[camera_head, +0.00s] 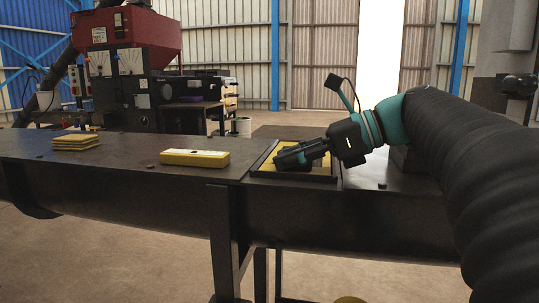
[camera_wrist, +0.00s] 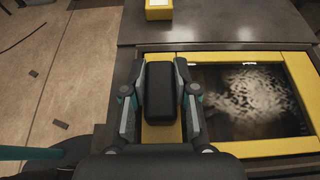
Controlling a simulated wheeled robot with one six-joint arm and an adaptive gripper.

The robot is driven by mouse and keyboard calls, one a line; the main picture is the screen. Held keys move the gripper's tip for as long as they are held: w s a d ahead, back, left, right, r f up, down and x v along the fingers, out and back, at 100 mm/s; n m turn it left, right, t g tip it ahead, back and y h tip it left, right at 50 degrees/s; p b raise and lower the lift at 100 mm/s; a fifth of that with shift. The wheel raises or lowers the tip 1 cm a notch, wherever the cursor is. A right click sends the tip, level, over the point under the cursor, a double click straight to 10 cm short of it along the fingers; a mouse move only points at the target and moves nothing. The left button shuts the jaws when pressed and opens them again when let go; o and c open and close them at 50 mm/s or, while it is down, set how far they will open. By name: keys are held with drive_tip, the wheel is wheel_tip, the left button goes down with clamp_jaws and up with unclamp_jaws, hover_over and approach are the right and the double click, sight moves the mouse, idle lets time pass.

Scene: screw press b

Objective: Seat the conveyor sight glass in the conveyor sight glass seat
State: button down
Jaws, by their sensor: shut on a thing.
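The conveyor sight glass is a yellow-framed panel (camera_wrist: 237,48) with a dark, speckled window, at the right in the wrist view. A black block-shaped grip stands on its left side. My gripper (camera_wrist: 160,88) is shut on this black grip, with one finger on each side. In the head view my gripper (camera_head: 283,160) reaches in from the right, low over the panel. The conveyor sight glass seat (camera_head: 263,157) shows there as a dark rim around yellow on the conveyor top. My gripper hides part of it. I cannot tell whether the panel lies fully down inside the rim.
A yellow box (camera_head: 195,158) lies on the conveyor top left of the seat. A stack of yellow pads (camera_head: 76,142) lies farther left. A red-topped machine (camera_head: 126,70) stands behind.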

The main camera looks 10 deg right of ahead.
drive_tip(key=c, duration=0.8)
unclamp_jaws()
drive_tip(key=shift+d, duration=0.1)
drive_tip(key=v, duration=0.7)
drive_tip(key=shift+s+d+r, duration=0.1)
drive_tip(key=shift+s, duration=0.05)
